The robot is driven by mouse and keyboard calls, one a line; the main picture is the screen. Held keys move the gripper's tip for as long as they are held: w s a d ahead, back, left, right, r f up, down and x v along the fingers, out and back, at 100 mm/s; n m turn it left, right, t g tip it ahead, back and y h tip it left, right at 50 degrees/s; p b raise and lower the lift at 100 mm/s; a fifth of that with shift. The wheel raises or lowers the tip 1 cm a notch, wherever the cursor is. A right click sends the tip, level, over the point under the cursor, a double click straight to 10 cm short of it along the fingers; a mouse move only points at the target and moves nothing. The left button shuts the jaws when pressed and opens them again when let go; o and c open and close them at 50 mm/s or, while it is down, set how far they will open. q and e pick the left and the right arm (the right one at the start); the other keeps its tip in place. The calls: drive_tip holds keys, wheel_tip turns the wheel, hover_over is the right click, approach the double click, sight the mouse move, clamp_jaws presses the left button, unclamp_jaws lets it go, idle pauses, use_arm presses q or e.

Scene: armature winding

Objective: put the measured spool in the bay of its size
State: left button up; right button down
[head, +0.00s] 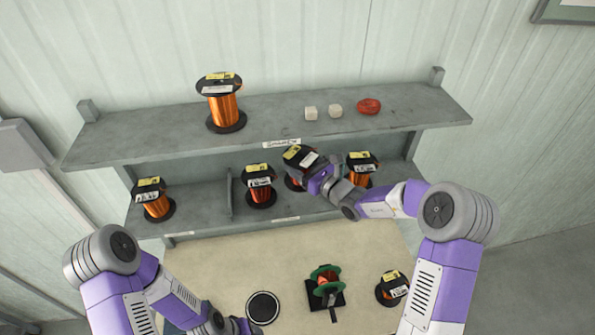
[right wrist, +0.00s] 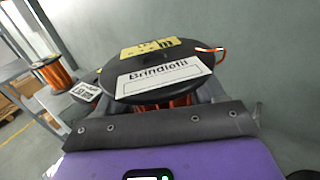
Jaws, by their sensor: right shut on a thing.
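My right gripper (head: 318,180) is shut on a copper spool (head: 299,158) with black flanges, a yellow label and a white label. It holds the spool at the lower shelf (head: 205,215), between two other spools; whether its base touches the shelf is unclear. In the right wrist view the held spool (right wrist: 165,72) fills the middle, upright, its white label reading roughly "Brindletil". The fingertips are partly hidden. Lower-shelf spools stand at the left (head: 155,200), the middle (head: 259,187) and the right (head: 361,168). My left gripper (head: 242,326) is low over the table, its jaws unclear.
A divider (head: 229,192) splits the lower shelf. The upper shelf (head: 170,140) holds a large copper spool (head: 223,108), two pale cubes and a red coil (head: 369,106). On the table are a black disc (head: 262,307), a green-flanged spool (head: 325,280) and a black-flanged spool (head: 392,288).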

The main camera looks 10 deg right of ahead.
drive_tip(key=shift+s, duration=0.1)
drive_tip(key=shift+f, duration=0.35)
drive_tip(key=f+b, duration=0.1)
drive_tip(key=f, duration=0.1)
drive_tip(key=f+b, duration=0.1)
drive_tip(key=f, duration=0.1)
drive_tip(key=shift+w, duration=0.4)
drive_tip(key=shift+f, duration=0.1)
drive_tip(key=shift+c, duration=0.6)
unclamp_jaws()
drive_tip(key=shift+s+f, duration=0.1)
drive_tip(key=shift+f, duration=0.05)
